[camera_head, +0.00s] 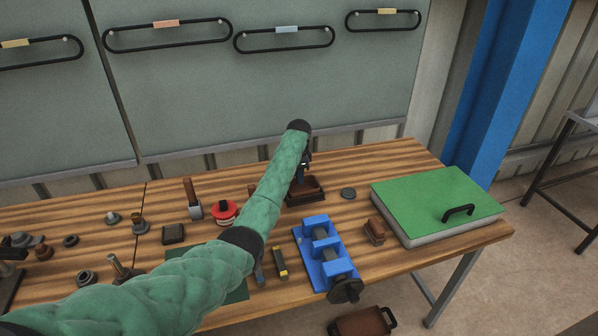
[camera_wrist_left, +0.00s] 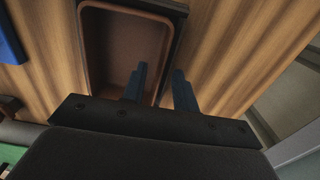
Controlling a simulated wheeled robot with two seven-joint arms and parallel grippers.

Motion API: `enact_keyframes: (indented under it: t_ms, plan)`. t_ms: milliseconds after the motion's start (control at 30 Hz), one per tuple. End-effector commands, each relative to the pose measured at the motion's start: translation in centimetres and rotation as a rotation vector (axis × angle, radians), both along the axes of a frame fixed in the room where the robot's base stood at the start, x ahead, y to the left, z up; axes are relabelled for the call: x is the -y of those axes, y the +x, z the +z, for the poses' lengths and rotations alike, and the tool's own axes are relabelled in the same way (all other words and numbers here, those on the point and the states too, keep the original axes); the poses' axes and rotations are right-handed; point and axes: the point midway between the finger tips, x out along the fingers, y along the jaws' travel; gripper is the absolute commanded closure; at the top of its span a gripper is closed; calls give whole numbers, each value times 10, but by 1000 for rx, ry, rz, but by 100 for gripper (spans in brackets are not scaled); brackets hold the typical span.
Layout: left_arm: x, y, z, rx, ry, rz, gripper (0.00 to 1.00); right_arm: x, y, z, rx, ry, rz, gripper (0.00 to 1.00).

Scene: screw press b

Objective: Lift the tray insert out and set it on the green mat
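The tray insert (camera_head: 307,189) is a brown, open box sitting in a dark tray (camera_head: 294,201) at the back middle of the table. In the left wrist view the insert (camera_wrist_left: 112,50) shows empty. My left gripper (camera_head: 304,170) is above it. In the left wrist view its two blue-grey fingers (camera_wrist_left: 160,72) are apart, one over the inside of the insert and one past its right wall. I cannot tell whether they touch it. The dark green mat (camera_head: 238,292) lies at the front, partly hidden by my left arm. My right gripper is out of view.
A blue screw press (camera_head: 322,255) stands right of the mat, with a small brown block (camera_head: 374,231) beside it. A green-topped case with a black handle (camera_head: 435,205) fills the right end. A red tin (camera_head: 224,211) and several small parts lie left of the tray.

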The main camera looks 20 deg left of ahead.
Motion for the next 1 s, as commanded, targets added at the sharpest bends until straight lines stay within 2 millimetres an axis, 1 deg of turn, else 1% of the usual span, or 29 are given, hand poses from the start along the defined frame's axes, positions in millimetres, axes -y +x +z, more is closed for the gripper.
enact_keyframes:
  t_ms: [133, 267, 300, 800, 833, 867, 900, 1000]
  plan:
    - [0, 0, 0, 0, 0, 0, 71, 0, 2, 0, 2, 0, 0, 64]
    - [0, 0, 0, 0, 0, 0, 96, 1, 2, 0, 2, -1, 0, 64]
    - [0, 0, 0, -1, -1, 0, 100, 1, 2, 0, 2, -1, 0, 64]
    - [2, -3, -3, -10, -2, -2, 100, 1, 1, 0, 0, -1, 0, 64]
    - [2, -3, -4, -11, -2, -2, 79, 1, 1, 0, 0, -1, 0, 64]
    - [2, -3, -4, -10, -2, -2, 73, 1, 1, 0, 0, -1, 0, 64]
    - [2, -3, -3, -10, -2, -2, 71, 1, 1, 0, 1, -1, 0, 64]
    - [1, -2, -2, -6, -2, -1, 71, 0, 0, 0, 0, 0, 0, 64]
